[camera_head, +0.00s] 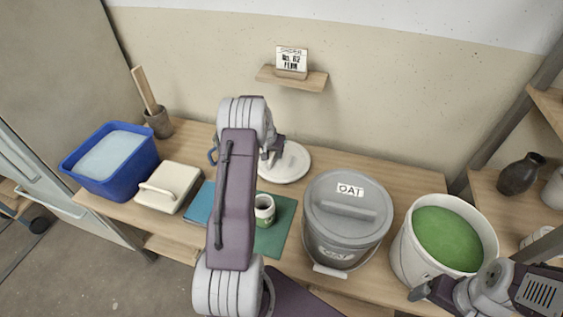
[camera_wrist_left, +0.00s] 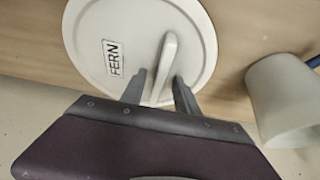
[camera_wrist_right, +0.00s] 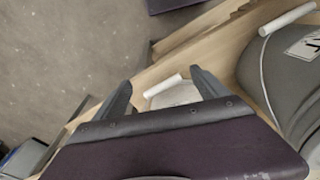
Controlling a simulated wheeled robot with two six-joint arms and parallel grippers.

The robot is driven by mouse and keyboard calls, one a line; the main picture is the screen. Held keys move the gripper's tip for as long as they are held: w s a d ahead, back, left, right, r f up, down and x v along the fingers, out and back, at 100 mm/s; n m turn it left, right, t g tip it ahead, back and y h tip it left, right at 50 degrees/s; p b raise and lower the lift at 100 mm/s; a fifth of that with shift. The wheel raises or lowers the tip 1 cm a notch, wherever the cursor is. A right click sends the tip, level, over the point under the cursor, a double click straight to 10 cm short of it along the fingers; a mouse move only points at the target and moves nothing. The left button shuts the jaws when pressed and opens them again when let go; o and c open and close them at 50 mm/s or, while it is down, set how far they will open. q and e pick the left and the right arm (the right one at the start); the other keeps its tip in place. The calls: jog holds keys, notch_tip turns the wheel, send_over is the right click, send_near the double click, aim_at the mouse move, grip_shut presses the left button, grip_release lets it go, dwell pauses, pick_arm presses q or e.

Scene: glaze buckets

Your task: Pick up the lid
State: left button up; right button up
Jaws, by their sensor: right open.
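A round white lid (camera_head: 290,165) with a bar handle lies flat on the wooden table behind the small cup, partly hidden by my left arm. In the left wrist view the lid (camera_wrist_left: 95,30) bears a FERN label. My left gripper (camera_wrist_left: 158,82) is open, its fingers on either side of the lid's handle (camera_wrist_left: 168,52), with small gaps visible. It also shows in the head view (camera_head: 268,158), partly hidden by its own wrist. My right gripper (camera_wrist_right: 161,78) is open and empty near the green-filled bucket (camera_head: 402,258) at the right.
A grey lidded OAT bucket (camera_head: 346,230) stands right of the lid. A small cup (camera_head: 264,203) stands on a green mat (camera_head: 284,225). A blue tub (camera_head: 128,180) and a cream lidded box (camera_head: 175,183) are at the left. A small wall shelf (camera_head: 305,81) holds a sign.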

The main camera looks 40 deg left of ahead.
pick_arm(q)
jog(key=shift+d+r, duration=0.1)
grip_shut()
dwell(0.3)
